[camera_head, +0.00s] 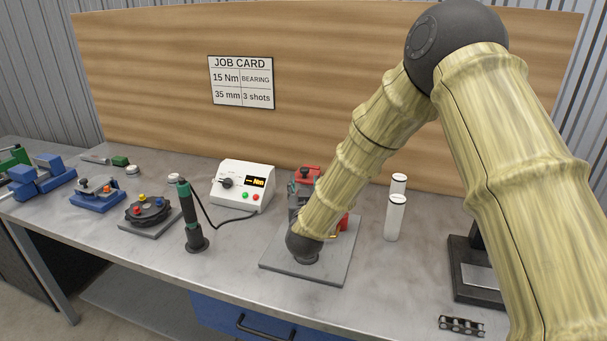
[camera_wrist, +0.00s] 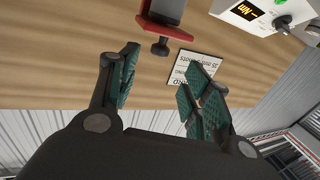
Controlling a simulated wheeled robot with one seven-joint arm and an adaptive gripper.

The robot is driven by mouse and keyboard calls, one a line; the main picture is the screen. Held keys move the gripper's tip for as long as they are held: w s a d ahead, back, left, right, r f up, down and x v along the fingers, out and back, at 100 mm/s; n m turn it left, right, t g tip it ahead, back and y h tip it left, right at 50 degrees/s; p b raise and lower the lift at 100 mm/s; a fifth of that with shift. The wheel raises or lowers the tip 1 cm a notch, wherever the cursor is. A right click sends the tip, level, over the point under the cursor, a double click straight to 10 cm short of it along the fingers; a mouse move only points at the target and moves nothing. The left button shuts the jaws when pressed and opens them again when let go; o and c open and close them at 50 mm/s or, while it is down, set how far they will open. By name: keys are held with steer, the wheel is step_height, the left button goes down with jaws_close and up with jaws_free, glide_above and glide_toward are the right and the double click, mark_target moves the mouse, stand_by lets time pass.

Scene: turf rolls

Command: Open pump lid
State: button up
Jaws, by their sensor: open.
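A red and dark grey device (camera_head: 300,192), which looks like the pump, stands on a grey base plate (camera_head: 335,262), largely hidden behind my arm. Its red top with a small knob (camera_head: 305,173) shows above the body. My gripper (camera_wrist: 165,62) is open and empty, with teal pads apart and the red part beyond the fingertips. My arm hides the gripper in the head view.
A white controller box (camera_head: 243,185) and a black-green driver (camera_head: 190,218) stand left of the pump. Two white cylinders (camera_head: 394,216) stand to its right, with a black stand (camera_head: 470,270) further right. A wooden board with a job card (camera_head: 240,82) stands behind.

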mark_target(305, 172)
steer(key=w+p, duration=0.4)
steer(key=w, duration=0.6)
steer(key=shift+w, duration=0.25)
steer(key=shift+c, duration=0.2)
jaws_close()
